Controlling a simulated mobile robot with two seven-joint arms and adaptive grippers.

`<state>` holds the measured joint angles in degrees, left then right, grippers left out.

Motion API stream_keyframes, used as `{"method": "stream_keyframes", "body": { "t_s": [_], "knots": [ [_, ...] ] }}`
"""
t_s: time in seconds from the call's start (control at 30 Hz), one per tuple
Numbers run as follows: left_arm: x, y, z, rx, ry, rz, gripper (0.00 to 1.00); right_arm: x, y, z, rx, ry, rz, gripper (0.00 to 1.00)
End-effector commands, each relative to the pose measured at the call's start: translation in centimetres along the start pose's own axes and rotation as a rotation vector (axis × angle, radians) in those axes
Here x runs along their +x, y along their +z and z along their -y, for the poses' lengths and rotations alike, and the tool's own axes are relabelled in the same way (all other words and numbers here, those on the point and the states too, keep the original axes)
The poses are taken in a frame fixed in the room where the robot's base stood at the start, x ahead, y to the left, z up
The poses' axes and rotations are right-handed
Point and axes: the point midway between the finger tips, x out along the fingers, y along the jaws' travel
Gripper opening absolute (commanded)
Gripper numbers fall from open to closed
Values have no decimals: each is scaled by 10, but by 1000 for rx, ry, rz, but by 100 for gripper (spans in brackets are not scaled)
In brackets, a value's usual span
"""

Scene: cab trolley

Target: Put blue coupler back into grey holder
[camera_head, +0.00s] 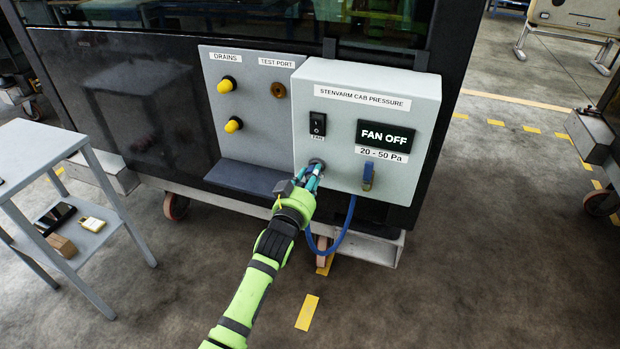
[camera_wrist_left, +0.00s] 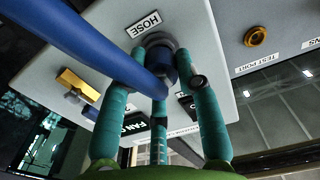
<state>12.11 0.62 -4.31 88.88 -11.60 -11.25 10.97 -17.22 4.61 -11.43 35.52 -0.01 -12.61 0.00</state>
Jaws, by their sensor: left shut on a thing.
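My left gripper (camera_head: 314,172) is at the lower left of the grey cab pressure box. Its teal fingers are shut around the blue coupler (camera_wrist_left: 167,75), which shows between them in the left wrist view. The grey round holder (camera_wrist_left: 157,42) is on the box face by the HOSE label. The coupler's end is at the holder and overlaps it in view; I cannot tell whether it is fully seated. The blue hose (camera_head: 350,215) hangs in a loop below the box and crosses the wrist view (camera_wrist_left: 75,40). In the head view my fingers hide most of the coupler and holder. My right gripper is not in view.
The grey box (camera_head: 345,92) carries a black switch (camera_head: 318,123) and a FAN OFF display (camera_head: 384,139). A small fitting (camera_head: 367,176) sits at its lower right, brass in the wrist view (camera_wrist_left: 77,85). Yellow drain knobs (camera_head: 227,85) are left. A side table (camera_head: 35,150) stands far left.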

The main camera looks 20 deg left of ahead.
Motion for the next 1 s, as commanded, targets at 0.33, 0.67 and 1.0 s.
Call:
{"method": "stream_keyframes", "body": {
  "t_s": [0.33, 0.67, 1.0],
  "knots": [
    [8, -1, 0, 0, 0, -3, 0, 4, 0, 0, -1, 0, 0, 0],
    [8, -1, 0, 0, 0, -1, 60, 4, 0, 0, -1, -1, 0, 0],
    [-6, 1, 0, 0, 0, 1, 60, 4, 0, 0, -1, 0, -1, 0]
  ]
}}
